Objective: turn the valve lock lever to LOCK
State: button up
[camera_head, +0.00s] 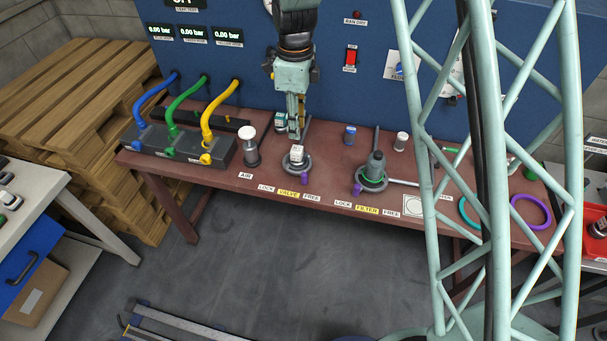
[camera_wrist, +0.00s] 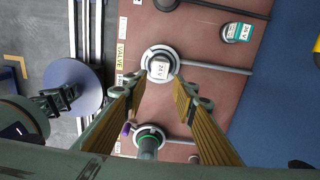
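The valve (camera_head: 298,163) stands on the red-brown bench with a white-topped block on it and a pale collar around its base. Its purple lever knob (camera_head: 305,177) shows in the head view at the front right, on the side of the FREE label (camera_head: 311,197). The LOCK label (camera_head: 265,188) is to the left. In the wrist view the valve (camera_wrist: 158,56) lies beyond the fingertips; its knob is not visible there, and the left finger may cover it. My gripper (camera_head: 295,132) is above and just behind the valve. Its fingers (camera_wrist: 158,95) are apart with nothing held between them.
The filter (camera_head: 375,167), with its own purple knob (camera_head: 357,187), stands to the right. An air plunger (camera_head: 251,149) stands to the left. A teal 24 V block (camera_head: 281,122) is close beside my gripper. Rods lie behind the fittings. The blue panel (camera_head: 340,100) rises at the back.

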aim_at(305, 173)
jog(key=s+d+f+n+g+y+b, duration=0.1)
jog(key=s+d+n+g+y+b, duration=0.1)
jog(key=n, duration=1.1)
jog(key=shift+s+d+f+g+y+b, duration=0.15)
jog(key=shift+s+d+g+y+b, duration=0.4)
jog(key=shift+s+d, duration=0.95)
jog(key=shift+w+d+g, duration=0.2)
jog(key=shift+w+g, duration=0.05)
jog(key=shift+w, duration=0.05)
jog(key=shift+f, duration=0.1)
jog(key=shift+b+x, duration=0.8)
jog(key=shift+x, duration=6)
jog(key=shift+w+d, duration=0.1)
jog(key=shift+c, duration=0.7)
grip_shut()
